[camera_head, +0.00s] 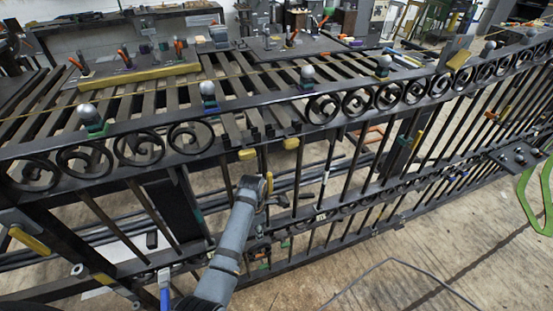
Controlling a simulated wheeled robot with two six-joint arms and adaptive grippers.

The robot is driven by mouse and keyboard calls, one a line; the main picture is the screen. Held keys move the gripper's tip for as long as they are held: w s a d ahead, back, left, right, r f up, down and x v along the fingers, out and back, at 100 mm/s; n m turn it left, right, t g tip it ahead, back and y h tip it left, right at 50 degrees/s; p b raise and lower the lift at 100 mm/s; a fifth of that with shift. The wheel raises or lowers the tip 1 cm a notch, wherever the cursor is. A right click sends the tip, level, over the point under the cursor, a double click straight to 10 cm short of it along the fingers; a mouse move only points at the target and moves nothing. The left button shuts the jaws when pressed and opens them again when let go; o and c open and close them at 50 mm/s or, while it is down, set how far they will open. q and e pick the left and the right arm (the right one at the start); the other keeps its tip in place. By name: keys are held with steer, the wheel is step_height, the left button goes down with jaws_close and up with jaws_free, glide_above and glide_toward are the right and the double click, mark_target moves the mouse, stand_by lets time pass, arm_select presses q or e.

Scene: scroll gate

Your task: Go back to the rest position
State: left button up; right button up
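A black metal gate (330,133) with a row of round scrolls (355,102) under its top rail runs across the view. Between the left scrolls (140,148) and the right ones is a stretch with no scroll showing. One grey arm of mine rises from the bottom, left of centre; I take it as the left. Its gripper end (262,186) is in front of the gate, below the top rail and near small yellow blocks (247,154). The fingers are too small and hidden to read, and I cannot tell whether they touch anything. My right gripper is not in view.
Silver balls (308,72) stand on the top rail. Behind it is a slatted bench (150,95) with a yellow bar (138,76) and tools. A green frame (530,200) is at the right. The wooden floor (440,260) at lower right is mostly clear.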

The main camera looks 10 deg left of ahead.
arm_select(q)
steer(key=s+a+r+m+t+y, duration=0.15)
steer(key=s+a+r+m, duration=0.25)
steer(key=s+m, duration=0.7)
steer(key=s+a+r+m+t+h, duration=0.15)
steer(key=s+a+r+m, duration=0.4)
steer(key=m, duration=0.85)
steer(key=s+f+y+p, duration=0.1)
steer(key=s+f+p, duration=0.1)
steer(key=f, duration=0.9)
steer(key=s+f+p, duration=0.1)
steer(key=f+p, duration=0.2)
steer(key=f, duration=0.7)
steer(key=s+a+f+g+p, duration=0.1)
steer(key=s+f+p, duration=0.1)
steer(key=s+f, duration=0.5)
steer(key=s+a+f+p, duration=0.1)
steer(key=s+f+p, duration=0.1)
steer(key=s+f, duration=0.5)
steer(key=s, duration=0.5)
steer(key=shift+s+g, duration=0.25)
steer(key=shift+g, duration=0.15)
